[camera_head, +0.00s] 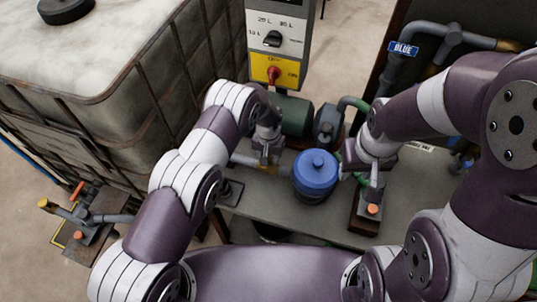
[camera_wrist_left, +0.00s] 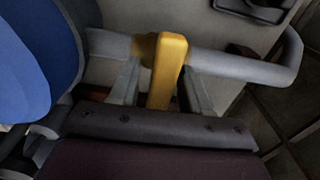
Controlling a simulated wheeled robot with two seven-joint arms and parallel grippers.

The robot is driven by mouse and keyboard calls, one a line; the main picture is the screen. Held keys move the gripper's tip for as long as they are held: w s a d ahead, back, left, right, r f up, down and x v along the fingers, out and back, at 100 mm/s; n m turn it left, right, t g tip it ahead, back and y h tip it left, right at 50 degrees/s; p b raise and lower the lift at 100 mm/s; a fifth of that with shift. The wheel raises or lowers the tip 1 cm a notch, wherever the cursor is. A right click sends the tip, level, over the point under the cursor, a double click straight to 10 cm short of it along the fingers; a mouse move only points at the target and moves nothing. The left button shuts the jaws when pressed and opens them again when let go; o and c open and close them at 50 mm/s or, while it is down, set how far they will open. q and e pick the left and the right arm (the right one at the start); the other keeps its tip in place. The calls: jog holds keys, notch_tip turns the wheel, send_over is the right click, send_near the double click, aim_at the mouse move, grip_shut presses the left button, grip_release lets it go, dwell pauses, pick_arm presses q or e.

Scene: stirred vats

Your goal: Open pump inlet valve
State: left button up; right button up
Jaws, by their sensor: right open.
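A yellow valve handle (camera_wrist_left: 168,70) stands across a grey pipe (camera_wrist_left: 225,65) in the left wrist view. My left gripper (camera_wrist_left: 163,88) has a finger on each side of this handle, with a visible gap on at least one side. In the head view my left gripper (camera_head: 268,160) reaches down to the grey pipe just left of the blue vessel (camera_head: 316,175), and the handle is mostly hidden there. A green pump motor (camera_head: 291,115) stands behind. My right gripper (camera_head: 362,172) is open, to the right of the blue vessel near a green hose.
A caged white tank (camera_head: 125,110) fills the left. A control panel (camera_head: 276,40) with a red switch stands behind the bench (camera_head: 275,205). Pipes with a BLUE label (camera_head: 403,49) are at upper right. Another valve (camera_head: 62,210) sits on a floor stand at lower left.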

pick_arm(q)
grip_shut()
jog(key=n+b, duration=0.3)
jog(key=shift+f+b, duration=0.25)
jog(key=shift+b, duration=0.05)
jog(key=n+b, duration=0.2)
jog(key=n, duration=0.1)
jog(key=shift+n+b, duration=0.35)
jog(key=shift+n, duration=0.05)
jog(key=n+b, duration=0.3)
jog(key=n, duration=0.2)
jog(key=shift+r, duration=0.1)
jog(key=n+b, duration=0.1)
jog(key=n, duration=0.2)
jog(key=shift+r+n, duration=0.1)
jog(key=shift+n, duration=0.2)
jog(key=shift+n+b, duration=0.4)
jog(key=shift+n, duration=0.8)
